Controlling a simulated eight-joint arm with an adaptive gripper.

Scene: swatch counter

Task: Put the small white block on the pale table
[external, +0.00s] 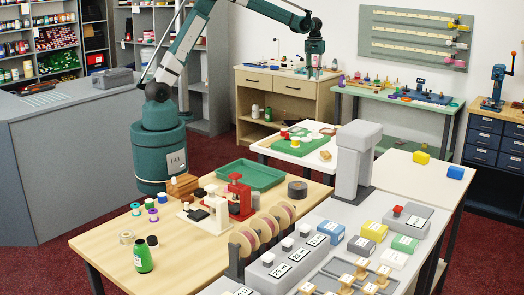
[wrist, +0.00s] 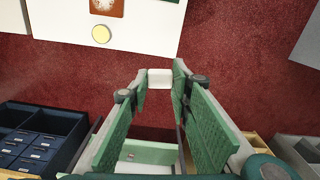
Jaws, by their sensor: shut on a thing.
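The small white block (wrist: 160,78) is held between the fingertips of my gripper (wrist: 161,84) in the wrist view. The gripper is shut on it, and red floor shows behind the block. In the external view my gripper (external: 315,70) hangs down at the end of the raised arm, in front of the wooden drawer bench as seen; the block is too small to make out there. A pale white table (external: 262,148) with a green mat stands lower in that view. A white tabletop (wrist: 60,30) shows at the top of the wrist view, apart from the block.
Another pale table at right holds a yellow block (external: 421,157) and a blue block (external: 455,172). A grey column (external: 357,155) stands nearby. Blue drawers (wrist: 38,145) are at the wrist view's lower left.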

